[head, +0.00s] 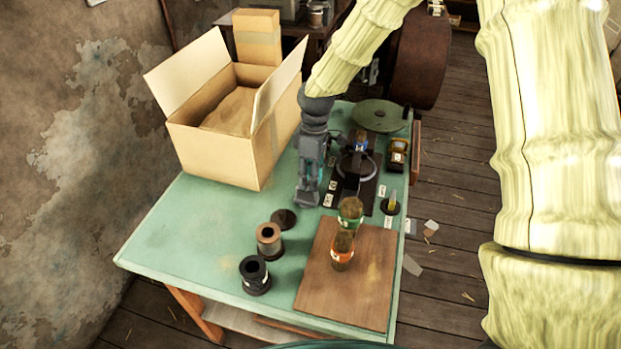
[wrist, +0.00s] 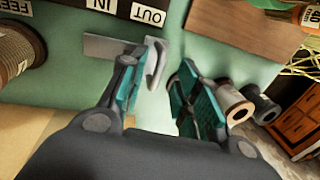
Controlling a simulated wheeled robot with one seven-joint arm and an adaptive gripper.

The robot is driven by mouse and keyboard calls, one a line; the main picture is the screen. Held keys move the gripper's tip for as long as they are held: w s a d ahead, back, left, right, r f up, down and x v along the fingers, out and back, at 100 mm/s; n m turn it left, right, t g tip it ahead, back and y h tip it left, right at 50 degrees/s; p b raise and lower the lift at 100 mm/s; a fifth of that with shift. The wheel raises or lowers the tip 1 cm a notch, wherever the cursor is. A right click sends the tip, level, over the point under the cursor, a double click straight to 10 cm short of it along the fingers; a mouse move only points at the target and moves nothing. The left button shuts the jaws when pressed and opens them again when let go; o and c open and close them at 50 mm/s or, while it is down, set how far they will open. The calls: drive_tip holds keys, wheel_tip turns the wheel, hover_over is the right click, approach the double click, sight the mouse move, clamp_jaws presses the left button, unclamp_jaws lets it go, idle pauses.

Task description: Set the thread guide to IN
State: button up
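My gripper (head: 308,198) points down at the green table, just left of the press. In the wrist view its two teal-padded fingers (wrist: 158,72) are apart. A pale curved hook (wrist: 154,62), apparently the thread guide, stands between them, close to the left finger; I cannot tell whether they touch. A flat grey strip (wrist: 108,48) lies beside the hook, partly hidden by the left finger. The IN label (wrist: 101,5) and the OUT label (wrist: 148,14) are on the dark press base above. The hook is nearer OUT in that view. The head view does not show the hook clearly.
An open cardboard box (head: 215,150) stands left of my gripper. Spools (head: 268,240) stand in front on the table. A brown board (head: 370,290) carries two wrapped bundles (head: 343,250). The press (head: 355,165) stands right of my gripper. The front left table area is clear.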

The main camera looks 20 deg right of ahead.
drive_tip(key=shift+s+a+f, duration=0.1)
drive_tip(key=shift+s+f, duration=0.05)
drive_tip(key=shift+f, duration=0.7)
drive_tip(key=shift+r, duration=0.1)
